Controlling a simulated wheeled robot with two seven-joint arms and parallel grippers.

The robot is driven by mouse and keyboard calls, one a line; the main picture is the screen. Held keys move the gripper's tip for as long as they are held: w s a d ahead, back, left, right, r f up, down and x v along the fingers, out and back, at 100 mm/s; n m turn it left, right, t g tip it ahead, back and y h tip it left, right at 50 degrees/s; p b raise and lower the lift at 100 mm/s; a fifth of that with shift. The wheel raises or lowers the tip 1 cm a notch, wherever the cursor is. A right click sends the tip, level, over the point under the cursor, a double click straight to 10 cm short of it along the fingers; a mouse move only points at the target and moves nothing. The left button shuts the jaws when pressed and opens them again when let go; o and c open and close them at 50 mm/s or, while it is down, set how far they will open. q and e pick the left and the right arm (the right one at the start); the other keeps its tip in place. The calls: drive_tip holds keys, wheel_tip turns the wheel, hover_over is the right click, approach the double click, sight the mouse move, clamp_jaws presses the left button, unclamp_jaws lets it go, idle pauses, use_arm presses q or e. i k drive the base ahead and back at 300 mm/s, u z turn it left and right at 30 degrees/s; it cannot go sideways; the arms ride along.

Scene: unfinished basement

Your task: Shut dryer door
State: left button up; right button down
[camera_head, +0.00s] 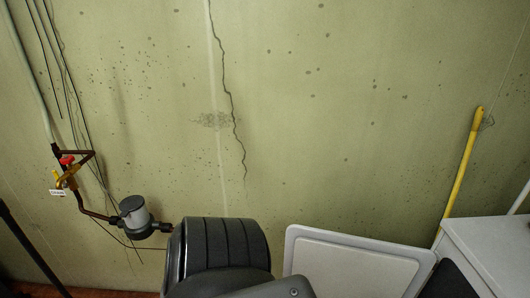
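The dryer door (362,262) is a white panel with a rounded corner and a thin grey rim. It shows at the bottom, right of centre, standing open to the left of the white dryer (488,245). Only the dryer's top corner and part of its side are in view. The lower part of the door is cut off by the picture's edge. A dark shape between door and dryer is too cropped to tell. Dark grey arm parts at the bottom centre are likely mine and stand left of the door. Neither gripper's fingers can be seen.
A cracked greenish wall (300,120) fills the background. A water meter (138,216) with copper pipe and a red-handled valve (67,160) is on the left. A yellow pole (463,175) leans on the wall behind the dryer.

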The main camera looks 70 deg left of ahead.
sight(336, 265)
drive_tip(key=u, duration=0.45)
drive_tip(key=i, duration=0.9)
drive_tip(key=u, duration=2.6)
